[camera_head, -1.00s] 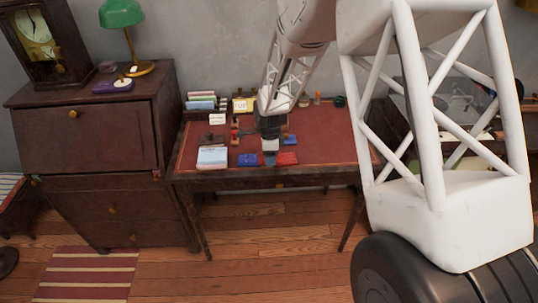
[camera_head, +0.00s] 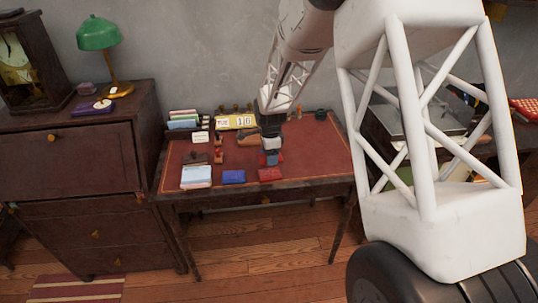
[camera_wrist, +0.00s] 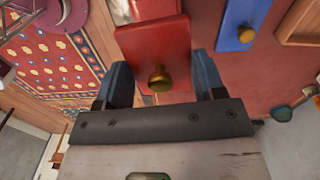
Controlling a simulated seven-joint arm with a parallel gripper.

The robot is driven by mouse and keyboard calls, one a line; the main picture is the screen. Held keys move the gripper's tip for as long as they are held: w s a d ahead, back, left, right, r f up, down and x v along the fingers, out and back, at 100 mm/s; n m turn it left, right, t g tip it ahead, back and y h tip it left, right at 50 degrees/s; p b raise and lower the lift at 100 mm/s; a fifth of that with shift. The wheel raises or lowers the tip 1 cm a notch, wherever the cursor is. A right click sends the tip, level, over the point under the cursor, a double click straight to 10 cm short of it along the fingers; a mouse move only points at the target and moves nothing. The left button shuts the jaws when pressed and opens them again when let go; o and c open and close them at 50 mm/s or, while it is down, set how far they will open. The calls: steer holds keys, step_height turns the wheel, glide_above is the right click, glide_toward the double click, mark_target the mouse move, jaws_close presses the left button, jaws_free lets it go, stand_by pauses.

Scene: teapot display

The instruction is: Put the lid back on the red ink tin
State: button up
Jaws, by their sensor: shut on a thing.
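My gripper (camera_head: 271,158) is over the desk, just behind the red ink tin (camera_head: 270,174) in the head view. In the wrist view its two blue fingers (camera_wrist: 160,62) flank a red lid (camera_wrist: 138,42) with a brass knob, and they are shut on it. Small red edges of this lid show on both sides of the fingers in the head view. The tin lies near the desk's front edge. The gap between lid and tin cannot be judged. A blue piece with a brass knob (camera_wrist: 238,22) lies beside the lid in the wrist view.
A blue tin (camera_head: 233,177) lies close left of the red tin, with a light blue pad (camera_head: 196,176) further left. Stamps (camera_head: 218,150), a yellow date block (camera_head: 236,121) and bottles stand behind. The red desk top (camera_head: 325,155) is clear to the right.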

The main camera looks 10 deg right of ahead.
mark_target(270, 172)
steer(key=shift+f, duration=0.15)
steer(key=shift+f, duration=3)
steer(key=shift+f, duration=0.25)
stand_by(0.7)
steer(key=o, duration=1)
steer(key=shift+o, duration=0.6)
steer(key=shift+r, duration=0.15)
steer(key=shift+r, duration=3.35)
steer(key=shift+c, duration=0.3)
